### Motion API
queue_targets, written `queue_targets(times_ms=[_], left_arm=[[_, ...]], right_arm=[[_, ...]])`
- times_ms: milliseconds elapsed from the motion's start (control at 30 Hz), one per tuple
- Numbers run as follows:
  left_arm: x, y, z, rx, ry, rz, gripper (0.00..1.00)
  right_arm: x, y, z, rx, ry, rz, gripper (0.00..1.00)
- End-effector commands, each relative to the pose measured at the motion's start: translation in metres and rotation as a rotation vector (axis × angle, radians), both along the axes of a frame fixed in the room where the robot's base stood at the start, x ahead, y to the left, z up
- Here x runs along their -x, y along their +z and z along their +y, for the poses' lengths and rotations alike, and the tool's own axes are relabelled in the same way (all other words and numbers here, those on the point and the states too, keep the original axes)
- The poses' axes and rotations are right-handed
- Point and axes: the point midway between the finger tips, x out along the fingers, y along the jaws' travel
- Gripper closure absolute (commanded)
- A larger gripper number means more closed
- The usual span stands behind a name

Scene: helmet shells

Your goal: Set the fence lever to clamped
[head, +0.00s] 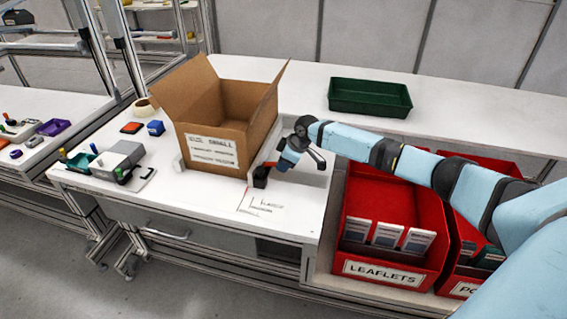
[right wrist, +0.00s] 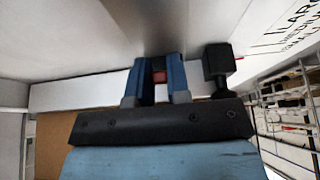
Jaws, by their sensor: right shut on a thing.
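My right gripper (head: 285,163) reaches in from the right to the front right of the cardboard box. In the right wrist view its two blue fingers (right wrist: 159,82) are shut on a small red part (right wrist: 159,76), which seems to be the fence lever. Most of that part is hidden between the fingers. A black block (head: 261,177) with a bit of red stands just left of the gripper; a black block with a red tip (right wrist: 219,66) also shows in the wrist view. The lever's angle cannot be told. My left gripper is not in view.
The open cardboard box (head: 213,148) stands on the white bench, close to the gripper. Printed size marks (head: 262,203) lie in front. A grey device (head: 119,160) is at left, a green tray (head: 370,97) at the back, and a red leaflet bin (head: 390,215) at right.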

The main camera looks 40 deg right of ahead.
Motion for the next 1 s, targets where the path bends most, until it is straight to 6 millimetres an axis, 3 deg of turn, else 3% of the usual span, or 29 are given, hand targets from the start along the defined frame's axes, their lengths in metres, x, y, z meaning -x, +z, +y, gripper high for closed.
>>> queue_targets(times_ms=[267,633,667,767,1000], left_arm=[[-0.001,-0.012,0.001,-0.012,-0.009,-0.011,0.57],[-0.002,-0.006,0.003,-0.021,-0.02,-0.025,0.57],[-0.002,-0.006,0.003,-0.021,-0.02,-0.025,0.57],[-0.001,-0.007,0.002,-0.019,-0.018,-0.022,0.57],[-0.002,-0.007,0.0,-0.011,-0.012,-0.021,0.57]], right_arm=[[0.003,-0.019,-0.001,-0.135,-0.001,-0.152,1.0],[0.002,-0.015,-0.001,-0.157,0.0,-0.184,1.0],[0.002,-0.015,-0.001,-0.157,0.0,-0.184,0.81],[0.002,-0.015,-0.001,-0.158,-0.001,-0.184,0.58],[0.002,-0.015,-0.001,-0.158,-0.001,-0.184,0.57]])
